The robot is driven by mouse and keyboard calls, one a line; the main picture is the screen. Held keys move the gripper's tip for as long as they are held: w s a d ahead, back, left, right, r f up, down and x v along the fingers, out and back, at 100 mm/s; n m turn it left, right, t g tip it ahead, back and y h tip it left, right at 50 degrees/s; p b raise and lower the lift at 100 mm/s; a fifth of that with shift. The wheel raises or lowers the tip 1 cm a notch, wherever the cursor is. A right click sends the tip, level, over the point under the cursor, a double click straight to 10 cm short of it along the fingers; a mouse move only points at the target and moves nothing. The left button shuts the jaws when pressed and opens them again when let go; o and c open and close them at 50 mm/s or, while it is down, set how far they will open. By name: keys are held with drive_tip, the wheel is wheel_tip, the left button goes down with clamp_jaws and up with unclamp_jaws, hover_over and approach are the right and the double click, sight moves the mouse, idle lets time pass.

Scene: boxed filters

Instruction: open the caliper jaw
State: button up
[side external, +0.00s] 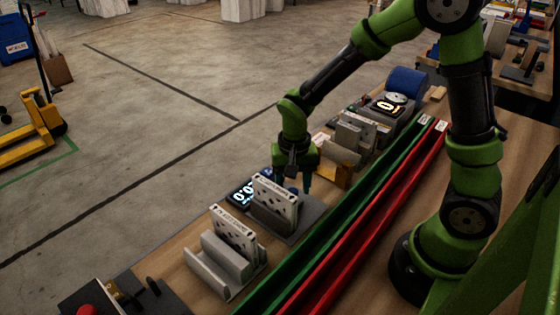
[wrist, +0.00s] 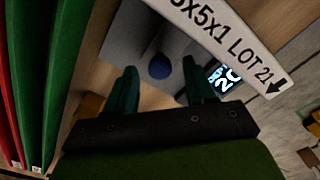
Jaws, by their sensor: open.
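The caliper (side external: 304,224) is a grey plate-like fixture on the bench with a lit digital display (side external: 240,195) at its left. A white, labelled boxed filter (side external: 275,200) stands upright on it. My gripper (side external: 293,186) points down just behind this filter, fingers apart. In the wrist view, a round blue knob (wrist: 160,67) shows between and beyond the open fingers of my gripper (wrist: 162,82), apparently untouched. The filter (wrist: 225,42) crosses the upper right there, and the display (wrist: 225,77) shows beside it. The caliper jaw itself is hard to make out.
Another filter (side external: 235,234) stands in a grey holder (side external: 218,268) in front. A green rail (side external: 340,215) and a red rail (side external: 366,215) run along the right. More filters (side external: 355,132), an orange-brown block (side external: 336,174) and a blue roll (side external: 405,83) lie behind.

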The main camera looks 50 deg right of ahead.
drive_tip(key=shift+f, duration=0.45)
drive_tip(key=shift+c, duration=0.2)
clamp_jaws()
drive_tip(key=shift+d, duration=0.1)
